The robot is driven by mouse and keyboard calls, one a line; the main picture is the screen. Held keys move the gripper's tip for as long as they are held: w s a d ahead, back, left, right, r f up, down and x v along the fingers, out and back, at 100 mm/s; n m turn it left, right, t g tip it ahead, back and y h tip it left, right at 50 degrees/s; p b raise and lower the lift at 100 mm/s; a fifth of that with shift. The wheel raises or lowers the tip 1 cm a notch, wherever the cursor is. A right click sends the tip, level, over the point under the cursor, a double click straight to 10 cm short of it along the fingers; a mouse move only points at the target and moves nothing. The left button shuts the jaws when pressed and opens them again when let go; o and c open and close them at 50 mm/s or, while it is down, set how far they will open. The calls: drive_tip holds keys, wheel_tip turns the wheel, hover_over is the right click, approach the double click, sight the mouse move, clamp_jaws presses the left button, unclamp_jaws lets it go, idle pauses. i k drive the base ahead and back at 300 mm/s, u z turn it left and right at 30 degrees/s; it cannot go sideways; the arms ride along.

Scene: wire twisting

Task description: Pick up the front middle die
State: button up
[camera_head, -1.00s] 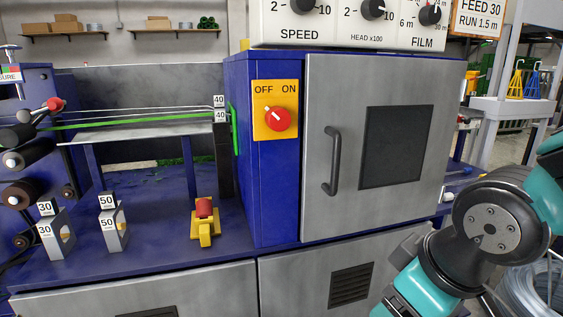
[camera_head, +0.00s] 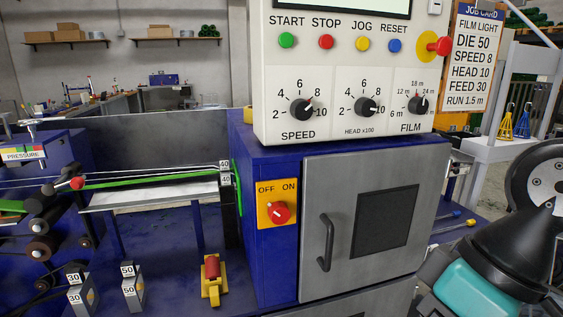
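The die marked 50 (camera_head: 133,292) stands upright on the blue deck at the lower left. It is a small grey block with white number labels. The die marked 30 (camera_head: 82,297) stands to its left, cut by the bottom edge of the picture. Labels marked 40 (camera_head: 226,179) show at the end of the wire line, beside the blue cabinet. My gripper is not in view; only links of my arm show at the lower right, far from the dies.
A yellow block with a red top (camera_head: 211,278) stands right of the dies. The grey-doored blue cabinet (camera_head: 315,160) rises to the right under the control panel (camera_head: 345,70). Rollers (camera_head: 38,228) stand at the left. A metal plate (camera_head: 150,193) lies behind the dies under the wires.

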sight(225, 175)
drive_tip(key=u, duration=1.15)
drive_tip(key=i, duration=0.7)
